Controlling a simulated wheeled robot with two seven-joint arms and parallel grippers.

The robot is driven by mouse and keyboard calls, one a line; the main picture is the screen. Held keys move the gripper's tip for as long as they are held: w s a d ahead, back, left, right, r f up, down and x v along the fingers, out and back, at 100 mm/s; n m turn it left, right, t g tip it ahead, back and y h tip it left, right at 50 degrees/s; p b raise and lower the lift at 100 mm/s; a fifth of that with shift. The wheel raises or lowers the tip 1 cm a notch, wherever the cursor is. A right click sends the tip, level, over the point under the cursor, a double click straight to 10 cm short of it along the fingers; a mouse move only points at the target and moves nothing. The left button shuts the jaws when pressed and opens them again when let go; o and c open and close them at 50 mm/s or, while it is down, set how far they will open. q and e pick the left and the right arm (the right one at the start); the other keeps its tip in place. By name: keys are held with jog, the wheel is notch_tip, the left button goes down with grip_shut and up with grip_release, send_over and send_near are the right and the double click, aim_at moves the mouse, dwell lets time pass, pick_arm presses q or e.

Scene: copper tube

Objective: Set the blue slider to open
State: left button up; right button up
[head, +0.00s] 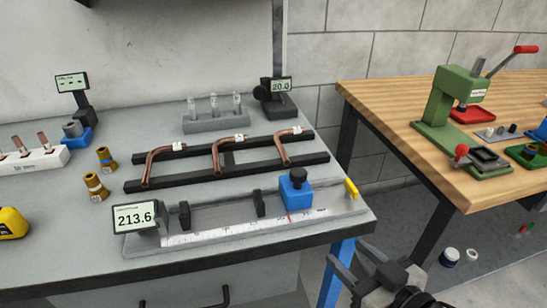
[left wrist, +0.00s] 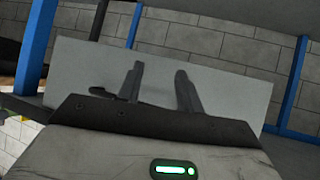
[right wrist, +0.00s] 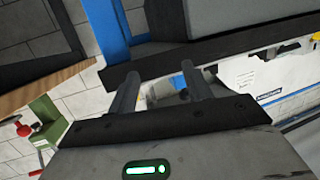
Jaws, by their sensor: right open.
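The blue slider (head: 295,193) is a block with a black knob on top. It sits toward the right end of the grey gauge rail (head: 205,235), which has a ruled scale along its front. A display (head: 135,217) at the rail's left end reads 213.6. My right gripper (head: 349,252) is open and empty off the bench's front right corner, to the right of and nearer than the slider, not touching it. Its spread fingers also show in the right wrist view (right wrist: 160,72). My left gripper (left wrist: 158,72) shows only in the left wrist view, with fingers apart and nothing between them.
Bent copper tubes (head: 218,156) lie across a black rack behind the rail. Two black jaws (head: 184,215) stand on the rail, left of the slider. A yellow part (head: 351,189) is at its right end. A wooden table (head: 400,95) with a green press (head: 440,105) stands right, across a gap.

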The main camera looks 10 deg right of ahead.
notch_tip(320, 180, up, 10)
jog(key=a+n+t+y, duration=0.1)
jog(key=n+t+y, duration=0.1)
jog(key=y, duration=0.1)
jog(key=b, duration=0.5)
send_near(293, 169)
jog(key=shift+w+a+f, duration=0.1)
jog(key=shift+w, duration=0.45)
jog(key=shift+w+a+f, duration=0.1)
jog(key=shift+w+f, duration=0.05)
jog(key=shift+w, duration=0.4)
jog(key=x, duration=0.7)
jog(key=shift+w+a+r+p, duration=0.15)
jog(key=shift+w+a+p, duration=0.1)
jog(key=shift+w+p, duration=0.05)
jog(key=shift+w+a, duration=0.15)
jog(key=shift+w, duration=0.2)
pick_arm(q)
jog(key=shift+d+f+h, duration=0.3)
jog(key=shift+d+f, duration=0.1)
jog(key=shift+f, duration=0.45)
jog(key=shift+w+r, duration=0.1)
jog(key=shift+w, duration=0.05)
